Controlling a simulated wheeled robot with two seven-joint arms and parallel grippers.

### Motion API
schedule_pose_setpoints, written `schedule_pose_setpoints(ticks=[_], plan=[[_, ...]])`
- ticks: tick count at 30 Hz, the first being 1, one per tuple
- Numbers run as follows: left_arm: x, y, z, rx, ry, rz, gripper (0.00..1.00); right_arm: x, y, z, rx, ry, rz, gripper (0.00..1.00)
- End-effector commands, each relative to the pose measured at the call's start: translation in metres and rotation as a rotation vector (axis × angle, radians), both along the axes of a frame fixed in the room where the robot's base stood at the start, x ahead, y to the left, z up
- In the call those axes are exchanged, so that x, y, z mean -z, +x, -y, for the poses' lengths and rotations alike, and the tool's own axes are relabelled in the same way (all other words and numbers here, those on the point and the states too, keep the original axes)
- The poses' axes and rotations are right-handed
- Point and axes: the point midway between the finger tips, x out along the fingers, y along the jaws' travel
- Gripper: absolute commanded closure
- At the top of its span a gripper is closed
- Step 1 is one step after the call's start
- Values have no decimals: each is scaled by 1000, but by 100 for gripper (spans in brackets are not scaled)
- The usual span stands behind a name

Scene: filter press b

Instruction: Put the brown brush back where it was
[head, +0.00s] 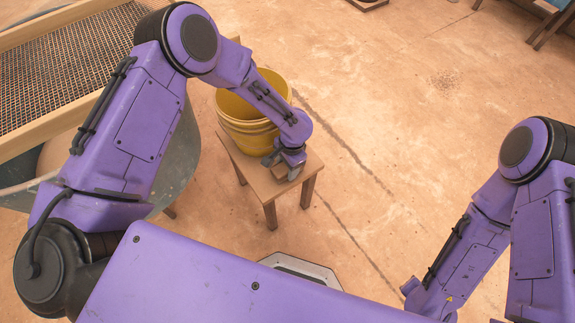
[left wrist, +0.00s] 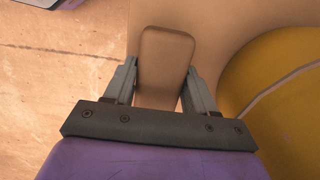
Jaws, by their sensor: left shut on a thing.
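The brown brush (left wrist: 166,50) shows in the left wrist view as a plain brown block with rounded corners. It lies between the two grey fingers of my left gripper (left wrist: 164,80), which is shut on it. In the head view my left gripper (head: 289,168) is low over the small wooden stool (head: 250,176), beside the yellow bucket. The fingers hide most of the brush there. I cannot tell whether the brush touches the stool top. No bristles show. My right arm is at the right of the head view; its gripper is not visible.
Yellow buckets (head: 246,126), nested, stand on the stool behind my left gripper; the bucket wall (left wrist: 285,85) is close on the right in the wrist view. A wood-framed mesh screen (head: 65,75) over a grey tub (head: 180,160) is at left. Floor right of the stool is clear.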

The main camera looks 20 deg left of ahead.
Motion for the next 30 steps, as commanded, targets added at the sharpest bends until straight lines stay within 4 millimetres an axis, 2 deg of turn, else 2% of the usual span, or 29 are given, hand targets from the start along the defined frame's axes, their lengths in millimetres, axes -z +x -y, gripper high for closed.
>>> schedule_pose_setpoints(ticks=[1,2,4,12,15,17,24,30], plan=[[3,0,0,0,0,0,73,2,0,0,0,0,0,57],[3,0,0,1,0,0,41,2,0,0,0,0,0,57],[2,0,0,1,0,0,19,1,0,0,0,0,0,57],[1,0,0,1,0,0,19,1,0,0,0,0,0,57],[-7,1,0,0,0,1,19,-2,0,0,0,0,0,57],[-18,3,1,1,0,4,19,-5,0,0,0,0,0,57],[-80,8,6,0,1,4,19,-16,0,0,0,0,0,57],[-114,11,8,1,1,1,19,-21,0,0,0,0,0,57]])
